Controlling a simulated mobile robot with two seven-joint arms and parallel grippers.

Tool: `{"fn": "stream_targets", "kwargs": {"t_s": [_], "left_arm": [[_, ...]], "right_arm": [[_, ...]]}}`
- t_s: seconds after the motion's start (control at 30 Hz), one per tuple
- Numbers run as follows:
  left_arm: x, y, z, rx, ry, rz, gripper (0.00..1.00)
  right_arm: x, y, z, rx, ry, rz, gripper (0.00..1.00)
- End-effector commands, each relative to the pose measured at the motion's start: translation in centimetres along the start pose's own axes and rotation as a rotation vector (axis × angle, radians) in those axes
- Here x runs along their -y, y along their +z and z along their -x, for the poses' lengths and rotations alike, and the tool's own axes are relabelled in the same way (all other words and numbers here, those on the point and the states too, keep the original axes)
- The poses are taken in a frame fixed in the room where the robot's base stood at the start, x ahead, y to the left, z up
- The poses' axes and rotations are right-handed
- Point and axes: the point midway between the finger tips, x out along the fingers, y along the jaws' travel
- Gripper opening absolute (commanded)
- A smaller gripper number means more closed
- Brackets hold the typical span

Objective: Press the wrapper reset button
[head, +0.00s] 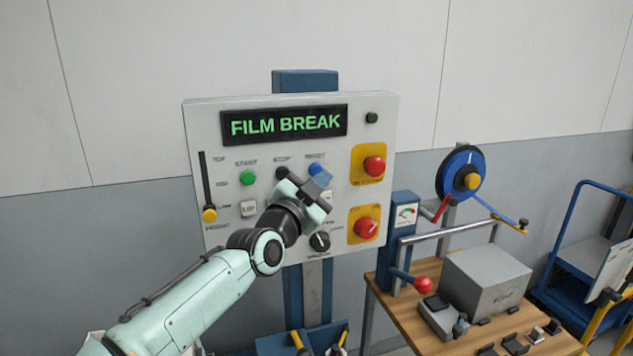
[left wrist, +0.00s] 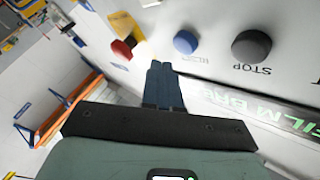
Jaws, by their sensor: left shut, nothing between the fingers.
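The wrapper control panel (head: 223,235) faces me, with a green "FILM BREAK" display (head: 285,123). The blue button (head: 315,169), under a small label that seems to read RESET, is partly covered by my left gripper (head: 322,183). In the left wrist view the blue button (left wrist: 186,42) shows just beyond and to the right of the shut, empty fingertips (left wrist: 162,66). The fingertips look apart from it; the exact gap is hard to tell. The black STOP button (left wrist: 251,47) is further right. My right gripper is out of view.
Also on the panel are a green start button (head: 247,178), a red button on a yellow plate (head: 374,166), a red knob on yellow (head: 366,229), a black dial (head: 320,242) and a yellow-tipped slider (head: 209,214). A wooden bench (head: 400,313) with a grey box (head: 486,278) stands right.

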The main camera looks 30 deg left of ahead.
Motion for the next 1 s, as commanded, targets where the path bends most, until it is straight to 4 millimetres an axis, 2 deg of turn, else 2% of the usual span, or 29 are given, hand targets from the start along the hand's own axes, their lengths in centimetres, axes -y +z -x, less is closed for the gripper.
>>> {"fn": "stream_targets", "kwargs": {"t_s": [0.2, 1.0], "left_arm": [[0.51, 0.52, -0.67, 0.001, -0.002, -0.002, 0.0], [0.6, 0.49, -0.72, 0.001, -0.002, -0.002, 0.0]], "right_arm": [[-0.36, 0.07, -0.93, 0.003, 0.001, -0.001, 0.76], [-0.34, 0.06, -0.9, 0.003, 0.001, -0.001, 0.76]]}}
